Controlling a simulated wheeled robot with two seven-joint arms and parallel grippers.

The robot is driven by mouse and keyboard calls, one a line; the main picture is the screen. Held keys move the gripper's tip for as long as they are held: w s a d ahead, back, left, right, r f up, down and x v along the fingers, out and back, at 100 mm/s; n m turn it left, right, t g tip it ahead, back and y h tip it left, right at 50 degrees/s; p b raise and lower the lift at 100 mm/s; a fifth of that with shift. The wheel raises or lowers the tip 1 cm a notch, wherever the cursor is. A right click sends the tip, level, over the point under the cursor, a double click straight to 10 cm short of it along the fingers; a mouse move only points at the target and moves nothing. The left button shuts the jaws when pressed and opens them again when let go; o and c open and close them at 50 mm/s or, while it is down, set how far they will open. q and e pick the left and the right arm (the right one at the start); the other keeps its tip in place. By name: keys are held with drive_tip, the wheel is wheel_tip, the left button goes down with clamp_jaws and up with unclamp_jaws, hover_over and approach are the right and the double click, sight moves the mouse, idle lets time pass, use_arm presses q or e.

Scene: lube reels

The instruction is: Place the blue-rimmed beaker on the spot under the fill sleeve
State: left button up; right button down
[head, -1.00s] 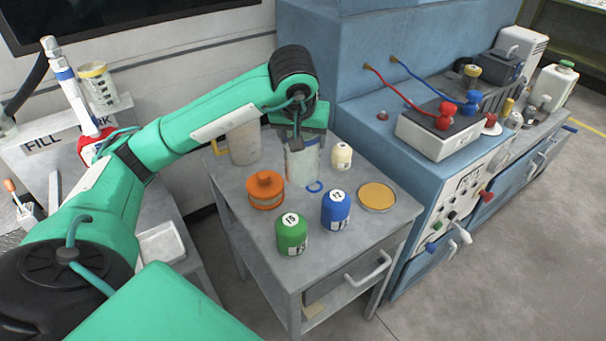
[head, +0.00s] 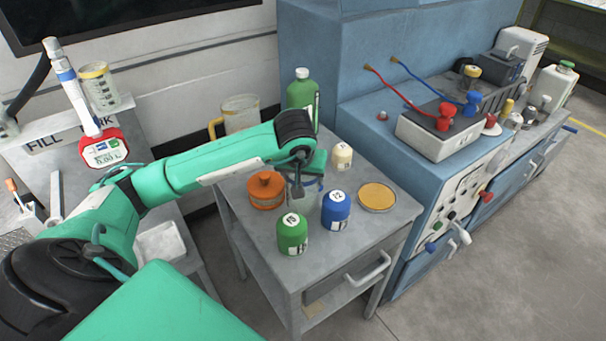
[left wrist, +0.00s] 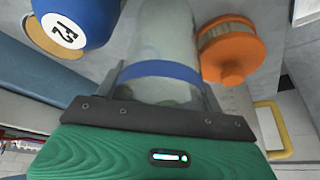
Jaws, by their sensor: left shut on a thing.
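My left gripper (head: 306,184) is shut on the blue-rimmed beaker, a clear vessel with a blue band, over the grey cart top. In the left wrist view the beaker (left wrist: 165,45) stands between the fingers, its blue band just ahead of the jaws. In the head view the gripper hides much of the beaker, so I cannot tell whether it touches the cart. The FILL shelf (head: 44,143) is at the left, with a red-framed meter (head: 106,152) on a white and blue handle. I cannot pick out the fill sleeve or its spot with certainty. My right gripper is not in view.
Close around the beaker are an orange container (head: 266,188), a green jar (head: 292,236), a blue jar (head: 336,210) and a cream jar (head: 342,156). A yellow-handled jug (head: 240,115) and green bottle (head: 300,92) stand behind. An amber dish (head: 377,196) is at right.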

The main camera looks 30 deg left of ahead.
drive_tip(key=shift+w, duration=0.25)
use_arm(q)
drive_tip(key=shift+f, duration=0.1)
drive_tip(key=o, duration=1.3)
drive_tip(key=shift+c, duration=0.2)
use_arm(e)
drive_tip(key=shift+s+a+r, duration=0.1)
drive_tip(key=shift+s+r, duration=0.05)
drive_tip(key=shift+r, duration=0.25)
